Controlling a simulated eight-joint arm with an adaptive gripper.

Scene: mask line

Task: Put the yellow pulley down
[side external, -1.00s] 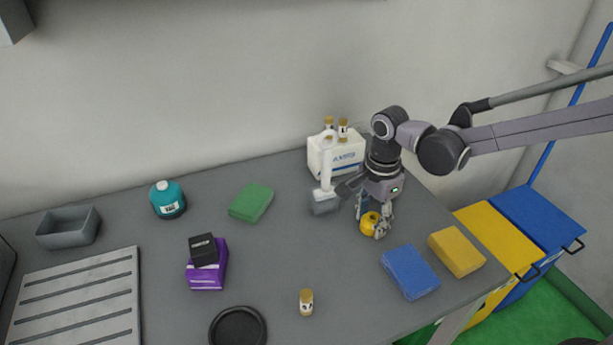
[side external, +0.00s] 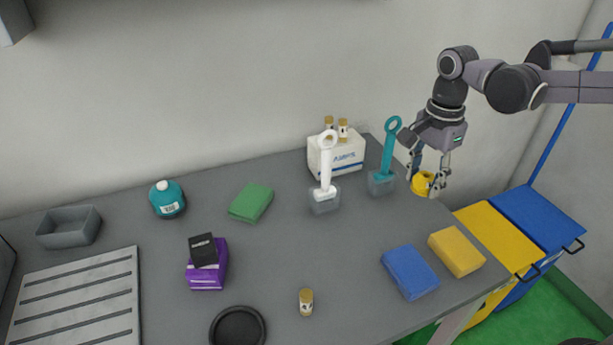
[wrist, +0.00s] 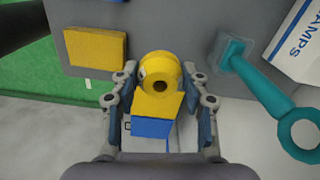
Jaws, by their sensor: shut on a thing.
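The yellow pulley (side external: 423,183) is a small round piece with a hole in its middle. It also shows in the wrist view (wrist: 160,69), between the fingers. My gripper (side external: 428,184) is shut on it and holds it up in the air near the right edge of the grey table (side external: 290,250). In the wrist view my gripper (wrist: 160,95) has a finger on each side of the pulley. Below the pulley in that view are the yellow bin lid (wrist: 157,103) and a blue one (wrist: 152,128).
A teal-handled tool (side external: 387,155) and a white-handled tool (side external: 326,175) stand near a white box (side external: 337,153) with small bottles on top. A blue block (side external: 410,272) and a yellow block (side external: 456,252) lie at the table's right. The middle of the table is clear.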

